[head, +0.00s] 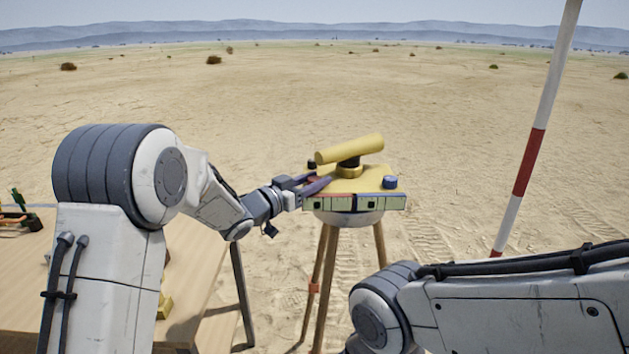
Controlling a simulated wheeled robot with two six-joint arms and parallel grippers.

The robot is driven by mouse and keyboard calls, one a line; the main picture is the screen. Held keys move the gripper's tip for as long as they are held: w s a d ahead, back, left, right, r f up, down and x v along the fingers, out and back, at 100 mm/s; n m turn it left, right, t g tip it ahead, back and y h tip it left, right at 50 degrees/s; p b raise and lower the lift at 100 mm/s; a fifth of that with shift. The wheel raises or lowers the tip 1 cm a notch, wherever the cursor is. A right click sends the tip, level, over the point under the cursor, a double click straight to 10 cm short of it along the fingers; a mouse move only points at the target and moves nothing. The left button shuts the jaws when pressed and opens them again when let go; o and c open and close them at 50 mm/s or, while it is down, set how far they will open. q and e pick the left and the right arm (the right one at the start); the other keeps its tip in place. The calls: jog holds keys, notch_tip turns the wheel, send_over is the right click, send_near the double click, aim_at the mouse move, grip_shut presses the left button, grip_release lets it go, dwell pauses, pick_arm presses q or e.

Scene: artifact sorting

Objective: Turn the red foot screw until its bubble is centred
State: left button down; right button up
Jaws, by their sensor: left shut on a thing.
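The yellow levelling instrument (348,186) has a yellow telescope tube (349,149) on top and sits on a wooden tripod (331,260). My left gripper (321,183) reaches in from the left and is shut at the left corner of the plate. The red foot screw is mostly hidden between its fingers. A blue screw (389,182) stands at the right corner and a dark screw (311,164) at the back left. Small pale green vials (341,204) line the front edge; the bubble position is too small to tell. My right gripper is out of view.
A wooden table (195,258) is at the left, with a yellow object (165,306) and green and dark items (18,208) on it. A red and white pole (530,160) stands on the right. Open sand lies around the tripod.

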pick_arm(q)
jog(key=shift+s+d+f+n+t+y+b, duration=0.15)
jog(key=shift+n+t+y+b, duration=0.85)
jog(key=shift+y+b, duration=0.75)
jog(key=shift+w+d+f+n+t+y+b, duration=0.1)
jog(key=shift+n+t+y+b, duration=0.9)
jog(key=shift+b, duration=1.25)
jog(key=shift+r+n+y, duration=0.15)
jog(key=shift+n+y, duration=0.75)
jog(key=shift+y, duration=0.35)
jog(key=shift+r+n+t+y, duration=0.15)
jog(key=shift+n+t+y, duration=0.15)
jog(key=shift+n+y, duration=0.6)
jog(key=n+y+p, duration=0.2)
jog(key=y+p, duration=0.2)
jog(key=n+g+y+p, duration=0.1)
jog(key=n+y+p, duration=0.1)
jog(key=y+p, duration=0.2)
jog(key=shift+a+r+n+p, duration=0.1)
jog(key=shift+r+n+p, duration=0.1)
jog(key=shift+n+p, duration=0.2)
jog(key=shift+a+f+n+g+y+p, duration=0.15)
jog(key=shift+n+g+y+p, duration=0.45)
jog(key=shift+n+y+p, duration=0.65)
jog(key=shift+m+y, duration=0.25)
jog(key=shift+c, duration=2.1)
grip_release()
